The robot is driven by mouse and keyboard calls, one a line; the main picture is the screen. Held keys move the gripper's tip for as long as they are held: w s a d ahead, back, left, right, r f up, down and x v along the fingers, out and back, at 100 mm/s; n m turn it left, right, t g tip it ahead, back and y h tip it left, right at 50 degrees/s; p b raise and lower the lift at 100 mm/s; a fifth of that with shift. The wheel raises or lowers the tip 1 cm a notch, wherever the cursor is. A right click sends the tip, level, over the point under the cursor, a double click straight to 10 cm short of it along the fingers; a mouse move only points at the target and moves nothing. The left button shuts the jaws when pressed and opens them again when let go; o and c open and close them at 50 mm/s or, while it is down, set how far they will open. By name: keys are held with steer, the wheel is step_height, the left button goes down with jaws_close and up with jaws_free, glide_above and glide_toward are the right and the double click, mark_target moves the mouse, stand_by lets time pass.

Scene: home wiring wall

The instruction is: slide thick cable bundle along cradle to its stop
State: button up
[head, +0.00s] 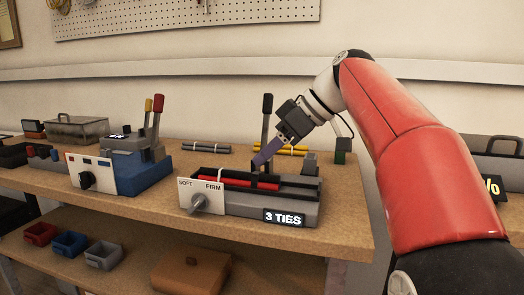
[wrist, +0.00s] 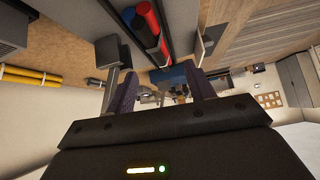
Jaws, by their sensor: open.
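The cable bundle (head: 224,183), with red and dark strands showing, lies in the cradle of the grey bench unit (head: 300,212). In the wrist view, red and blue strands of the bundle (wrist: 148,22) show at the top, beyond the fingers. My gripper (head: 262,158) is above the back side of the cradle, its purple fingers tilted down toward it. The gripper (wrist: 162,90) is open and nothing shows between its fingers. Whether a fingertip touches the unit, I cannot tell. The cradle's stop cannot be told apart clearly.
A SOFT/FIRM dial (head: 201,199) and a "3 TIES" label (head: 284,218) are on the unit's front. A black upright lever (head: 267,105) stands behind it. A blue-based unit (head: 125,172) with levers is at left. Yellow rods (head: 284,148) and grey rods (head: 203,148) lie behind.

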mark_target(241, 171)
steer(key=shift+w+a+r+n, duration=0.25)
steer(key=shift+w+n, duration=0.15)
steer(key=shift+w, duration=0.15)
steer(key=shift+f, duration=0.1)
steer(key=shift+b+x, duration=0.85)
steer(key=shift+x, duration=3.05)
steer(key=shift+s, duration=0.1)
steer(key=c, duration=1.1)
